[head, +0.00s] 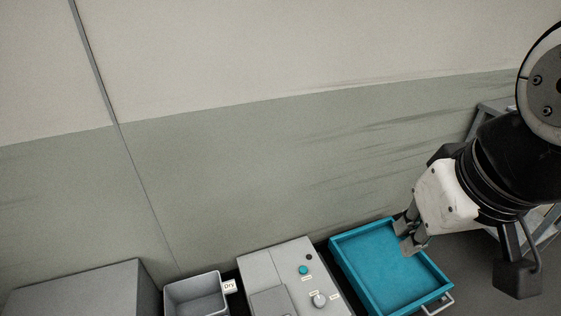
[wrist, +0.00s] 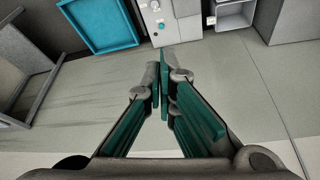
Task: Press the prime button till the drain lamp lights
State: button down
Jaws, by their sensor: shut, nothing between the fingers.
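A grey control box (head: 262,268) stands at the bottom of the head view, and it also shows at the top of the wrist view (wrist: 186,29). On its panel are a round teal button (head: 303,270), a small dark round spot (head: 309,256) that may be an unlit lamp, and a pale knob (head: 319,299). The small labels are too small to read, so I cannot tell which is prime or drain. The teal button also shows in the wrist view (wrist: 161,26). My gripper (head: 407,240) is shut and empty, above the blue tray, right of the box and apart from it.
The blue tray (head: 347,259) with a metal handle lies right of the box. A grey bin (head: 192,283) labelled Dry (head: 229,286) stands left of it, beside a larger grey block (head: 75,287). A wall runs behind. A grey metal frame (wrist: 38,68) shows left in the wrist view.

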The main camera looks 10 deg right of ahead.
jog(key=shift+w, duration=0.1)
dwell(0.4)
jog(key=w+d+f+n+t+h+b, duration=0.1)
jog(key=w+d+f+n+b, duration=0.2)
jog(key=w, duration=0.7)
jog(key=w+d+f+n+t+b, duration=0.1)
jog(key=w+d+f+n+b, duration=0.15)
jog(key=w, duration=0.65)
jog(key=w+d+f+n+t+h+b, duration=0.1)
jog(key=w+d+f+n+b, duration=0.2)
jog(key=w, duration=0.7)
jog(key=w+f+n+t+y+b, duration=0.2)
jog(key=w+f+n+b, duration=1)
jog(key=w+f, duration=1.4)
notch_tip(320, 180, down, 16)
jog(key=a+f+n+y+b, duration=0.1)
jog(key=a+n+y, duration=0.1)
jog(key=n, duration=0.6)
jog(key=s+a+f+n+g+y+b, duration=0.1)
jog(key=s+a+f+n+b, duration=0.1)
jog(key=f, duration=0.6)
jog(key=s+a+f+n+g+y+b, duration=0.1)
jog(key=s+a+f+n+y+b, duration=0.1)
jog(key=f, duration=0.6)
jog(key=s+a+f+n+g+y+b, duration=0.1)
jog(key=f+n, duration=0.3)
jog(key=f, duration=0.4)
jog(key=shift+s+a+f+n+y+b, duration=0.35)
jog(key=shift+s+a+y+b, duration=0.15)
jog(key=shift+s+a+y, duration=0.1)
